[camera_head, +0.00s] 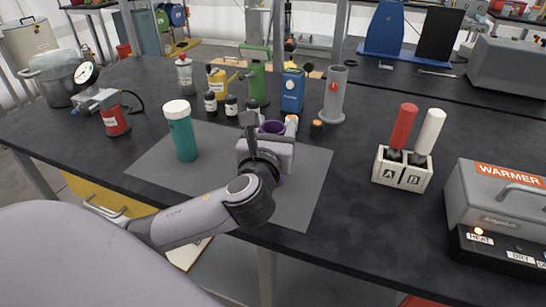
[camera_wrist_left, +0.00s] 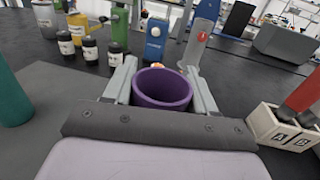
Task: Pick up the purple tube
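The purple tube (camera_wrist_left: 162,88) stands open end up between the two fingers of my left gripper (camera_wrist_left: 162,72) in the left wrist view. The fingers lie along both sides of it with little or no gap; I cannot tell whether they press on it. In the head view my left gripper (camera_head: 269,137) hides most of the tube, and its purple rim (camera_head: 272,127) shows just above the gripper. The tube is over the grey mat (camera_head: 222,150); its foot is hidden. My right gripper is not in view.
A teal tube with a white lid (camera_head: 182,135) stands to the left on the mat. Small black jars (camera_head: 231,106), a blue bottle (camera_head: 292,90) and a grey cylinder (camera_head: 333,97) stand behind. A rack marked A and B (camera_head: 402,170) holds red and white tubes to the right.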

